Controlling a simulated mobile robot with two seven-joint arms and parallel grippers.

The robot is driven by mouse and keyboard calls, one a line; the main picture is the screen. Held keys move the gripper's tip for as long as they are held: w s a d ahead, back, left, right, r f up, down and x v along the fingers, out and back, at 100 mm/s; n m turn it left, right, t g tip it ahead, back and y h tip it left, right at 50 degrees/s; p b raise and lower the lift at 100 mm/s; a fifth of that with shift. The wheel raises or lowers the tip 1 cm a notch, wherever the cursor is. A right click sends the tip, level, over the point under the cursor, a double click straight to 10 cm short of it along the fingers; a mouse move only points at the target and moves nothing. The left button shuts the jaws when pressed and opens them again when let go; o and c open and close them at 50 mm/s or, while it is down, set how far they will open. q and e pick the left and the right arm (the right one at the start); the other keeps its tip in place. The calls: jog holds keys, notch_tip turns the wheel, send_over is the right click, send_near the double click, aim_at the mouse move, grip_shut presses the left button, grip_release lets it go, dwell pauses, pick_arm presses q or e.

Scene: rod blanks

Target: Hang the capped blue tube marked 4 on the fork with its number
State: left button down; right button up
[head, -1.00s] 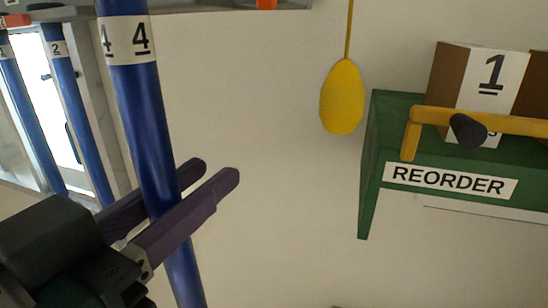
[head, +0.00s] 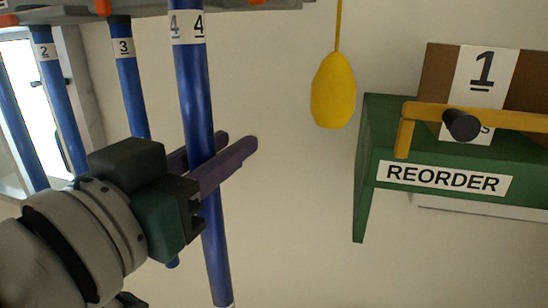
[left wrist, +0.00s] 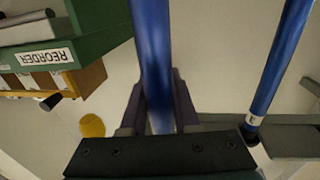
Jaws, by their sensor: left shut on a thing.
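The blue tube marked 4 (head: 197,100) hangs near upright in my left gripper (head: 222,151), whose dark purple fingers are shut around it below its white number label. Its upper end reaches the top edge of the head view, so its cap and any fork there are hidden. In the left wrist view the tube (left wrist: 152,50) runs between the fingers (left wrist: 158,105). To its left in the head view, blue tubes marked 3 (head: 128,85) and 2 (head: 60,90) hang from a grey rail (head: 70,14). My right gripper is not in view.
A green box labelled REORDER (head: 375,150) with a yellow bar (head: 405,125) and a brown carton marked 1 (head: 440,75) is at the right. A yellow teardrop weight (head: 333,92) hangs on a cord between. A bright window (head: 30,110) is at the far left.

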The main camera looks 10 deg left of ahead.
pick_arm(q)
jog(key=w+f+b, duration=0.1)
jog(key=w+b, duration=0.2)
jog(key=w, duration=0.5)
jog(key=shift+d, duration=0.15)
dwell(0.5)
jog(key=shift+f, duration=0.1)
jog(key=c, duration=0.6)
grip_release()
jog(key=s+a+f+g+y+p, duration=0.1)
jog(key=s+f+g, duration=0.3)
jog(key=s, duration=0.5)
jog(key=s+a+f+g+y+p, duration=0.1)
jog(key=s+a+f+g+p, duration=0.2)
jog(key=s, duration=0.7)
jog(key=s+a+f+g+y+p, duration=0.1)
jog(key=s+f+g, duration=0.4)
jog(key=s, duration=0.5)
jog(key=shift+a+f+g+p, duration=0.35)
jog(key=shift+a+g+p, duration=0.1)
jog(key=shift+g, duration=0.65)
